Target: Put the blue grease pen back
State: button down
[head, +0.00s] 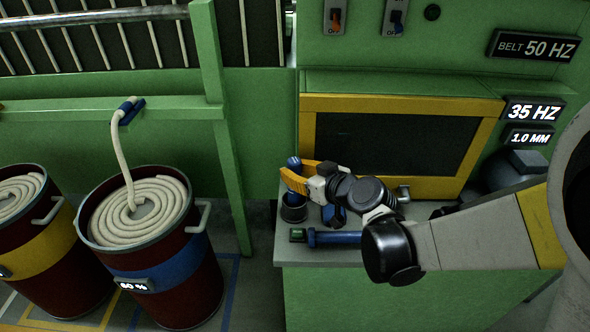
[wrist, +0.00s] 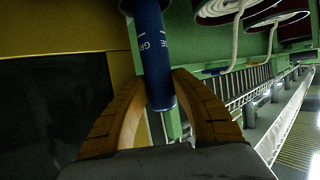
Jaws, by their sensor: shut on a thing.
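The blue grease pen (head: 293,163) stands roughly upright between the orange fingers of my gripper (head: 292,180). In the wrist view the blue pen (wrist: 153,50) shows white lettering that begins "GR", and the gripper (wrist: 160,92) is shut on it near one end. A dark collar shows at its other end, at the frame's edge. In the head view a dark round piece (head: 293,213) sits at the pen's lower end, above or on the grey bench top. I cannot tell whether it is part of the pen or a holder around it.
On the bench top (head: 288,252), a blue cylinder with a green-marked end (head: 335,238) lies near the front edge. Another blue item (head: 333,216) is partly hidden by my wrist. A yellow-framed dark panel (head: 400,140) stands behind. Drums with coiled cord (head: 160,280) stand left.

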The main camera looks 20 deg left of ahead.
jog(key=c, duration=1.1)
grip_release()
jog(key=shift+o, duration=0.2)
jog(key=v, duration=1.2)
jog(key=s+d+m+h, duration=0.5)
jog(key=s+d, duration=0.1)
jog(key=d, duration=0.6)
jog(key=s+d+f+m+g+h, duration=0.1)
jog(key=s+d+m+h, duration=0.4)
jog(key=d, duration=0.8)
jog(key=shift+s+d+f+g+h, duration=0.2)
jog(key=shift+s+d+g+h, duration=0.1)
jog(key=shift+s, duration=0.7)
